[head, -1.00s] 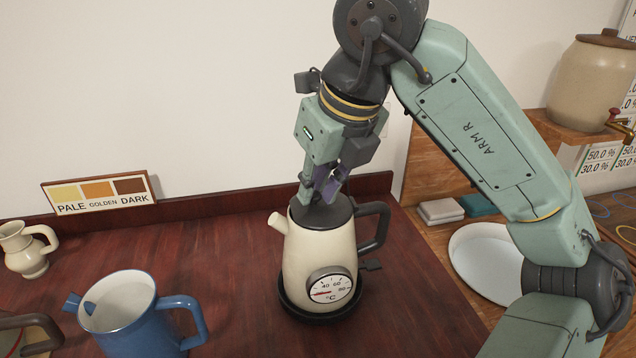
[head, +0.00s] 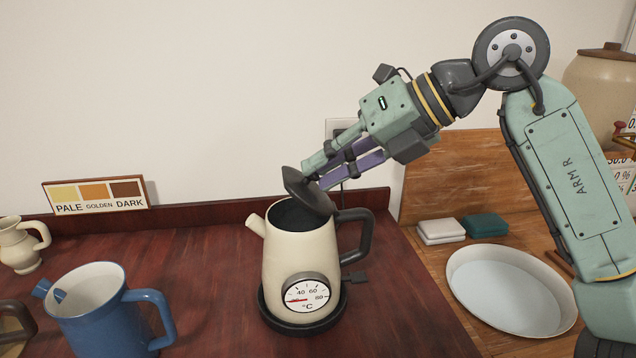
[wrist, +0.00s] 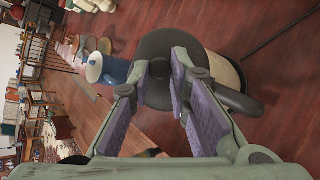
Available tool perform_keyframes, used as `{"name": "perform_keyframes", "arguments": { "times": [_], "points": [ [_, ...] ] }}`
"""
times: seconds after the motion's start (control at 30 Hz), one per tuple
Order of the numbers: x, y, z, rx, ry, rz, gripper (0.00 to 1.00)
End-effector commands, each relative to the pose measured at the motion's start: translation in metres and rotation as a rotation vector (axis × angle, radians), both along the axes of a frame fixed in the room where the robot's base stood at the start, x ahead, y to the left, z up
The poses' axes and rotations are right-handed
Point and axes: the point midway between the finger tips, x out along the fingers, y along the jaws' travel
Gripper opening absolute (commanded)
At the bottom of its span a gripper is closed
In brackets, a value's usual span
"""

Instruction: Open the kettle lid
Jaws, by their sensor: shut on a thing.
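The cream kettle (head: 290,256) with a temperature dial stands on a black base on the dark red counter; part of its body also shows in the wrist view (wrist: 226,76). Its dark lid (head: 303,190) is tilted up steeply at the handle side, and the kettle's dark opening shows on the left. My gripper (head: 316,176) comes in from the upper right and is shut on the lid's knob. In the wrist view the fingers (wrist: 164,72) close over the middle of the round lid (wrist: 158,48); the knob is mostly hidden between them.
A blue jug (head: 105,315) stands at the front left, and a small cream jug (head: 20,246) is behind it. A colour card (head: 98,194) leans at the back wall. A white basin (head: 510,290) lies on the right. The counter between blue jug and kettle is clear.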

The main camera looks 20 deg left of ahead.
Motion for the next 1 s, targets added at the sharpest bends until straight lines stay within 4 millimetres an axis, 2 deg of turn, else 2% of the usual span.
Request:
{"name": "perform_keyframes", "arguments": {
  "times": [0.03,0.5,1.0],
  "points": [
    [0.003,-0.004,-0.005,0.042,0.030,-0.003,0.00],
    [0.020,-0.028,-0.008,0.387,0.261,0.000,0.00],
    [0.028,-0.040,-0.010,0.563,0.381,0.001,0.00]
  ]
}}
